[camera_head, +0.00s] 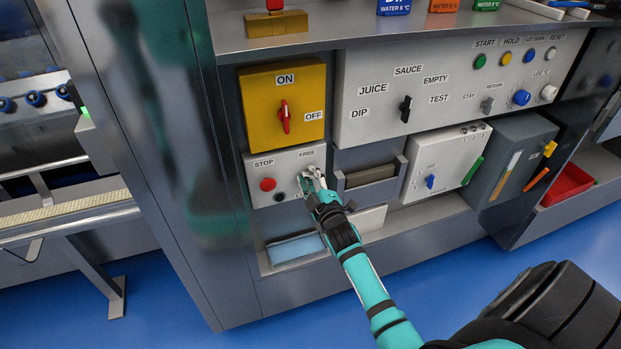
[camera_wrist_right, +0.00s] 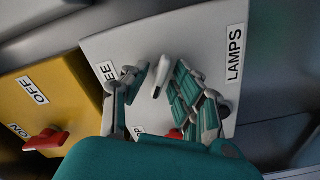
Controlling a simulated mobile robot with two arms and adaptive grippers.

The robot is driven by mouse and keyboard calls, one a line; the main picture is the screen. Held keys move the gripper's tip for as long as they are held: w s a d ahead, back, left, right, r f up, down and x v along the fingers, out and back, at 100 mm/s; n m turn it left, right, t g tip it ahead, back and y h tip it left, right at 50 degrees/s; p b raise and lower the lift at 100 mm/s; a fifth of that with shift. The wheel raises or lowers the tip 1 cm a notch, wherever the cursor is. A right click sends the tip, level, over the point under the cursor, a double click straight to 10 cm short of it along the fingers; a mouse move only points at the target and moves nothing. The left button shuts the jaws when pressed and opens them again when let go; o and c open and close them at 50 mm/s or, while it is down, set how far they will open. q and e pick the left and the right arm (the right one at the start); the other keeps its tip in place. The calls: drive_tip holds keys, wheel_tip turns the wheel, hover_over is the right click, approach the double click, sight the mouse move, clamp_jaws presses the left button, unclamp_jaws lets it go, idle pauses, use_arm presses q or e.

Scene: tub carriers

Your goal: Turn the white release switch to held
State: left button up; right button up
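The white release switch (camera_wrist_right: 161,74) is a small white lever on a light panel, seen in the right wrist view. My right gripper (camera_wrist_right: 160,82) is open, with one finger on each side of the lever; I see gaps and cannot tell any contact. In the head view my right gripper (camera_head: 313,182) is in front of the right part of the panel (camera_head: 284,161) and hides most of the switch. A FREE label (camera_head: 307,154) shows just above it. My left gripper is not in view.
A red STOP button (camera_head: 267,184) and a dark knob (camera_head: 279,197) are on the same panel. A yellow ON/OFF box (camera_head: 258,105) with a red handle (camera_head: 285,117) is above. A tray recess (camera_head: 369,177) is just right. A LAMPS label (camera_wrist_right: 235,54) shows in the wrist view.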

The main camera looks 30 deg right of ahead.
clamp_jaws()
drive_tip(key=shift+m, duration=0.4)
drive_tip(key=shift+m+p, duration=0.65)
drive_tip(key=shift+m, duration=0.35)
drive_tip(key=m+p, duration=0.1)
drive_tip(key=m, duration=0.2)
drive_tip(key=shift+m, duration=0.3)
drive_tip(key=m+p, duration=0.1)
drive_tip(key=m, duration=0.4)
drive_tip(key=shift+d+p, duration=0.1)
drive_tip(key=shift+p, duration=0.25)
drive_tip(key=shift+m, duration=0.3)
